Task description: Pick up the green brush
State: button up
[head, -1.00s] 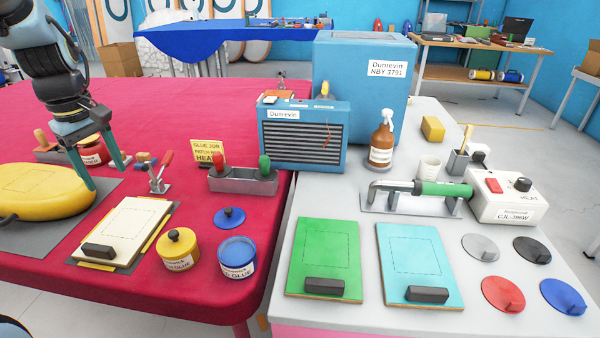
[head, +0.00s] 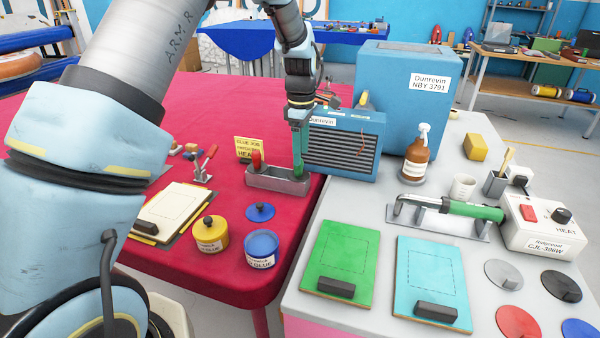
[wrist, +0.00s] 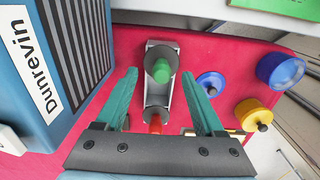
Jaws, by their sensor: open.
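The green brush (wrist: 162,72) stands handle-up in one end of a grey metal tray (head: 262,180) on the red table. In the wrist view its round handle top shows between my two teal fingertips. My gripper (wrist: 160,76) is open and points down over that end of the tray, with nothing held. In the head view my gripper (head: 299,165) covers most of the green brush, so I cannot tell how far the fingers reach down around its handle. A red brush (head: 256,161) stands in the tray's other end and also shows in the wrist view (wrist: 155,124).
A blue Dunrevin heater (head: 343,147) stands close beside the tray on the right. Blue (head: 262,248) and yellow (head: 210,234) glue pots and a blue lid (head: 260,212) are in front. A yellow sign (head: 248,148) stands behind the tray.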

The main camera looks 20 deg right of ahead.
aim_at(298, 174)
jog(key=shift+w+a+f+p, duration=0.15)
jog(key=shift+f+p, duration=0.45)
jog(key=shift+f, duration=0.7)
jog(key=shift+s+a+f+p, duration=0.15)
jog(key=shift+f+p, duration=0.4)
jog(key=shift+f, duration=0.7)
jog(key=shift+w, duration=0.1)
grip_shut()
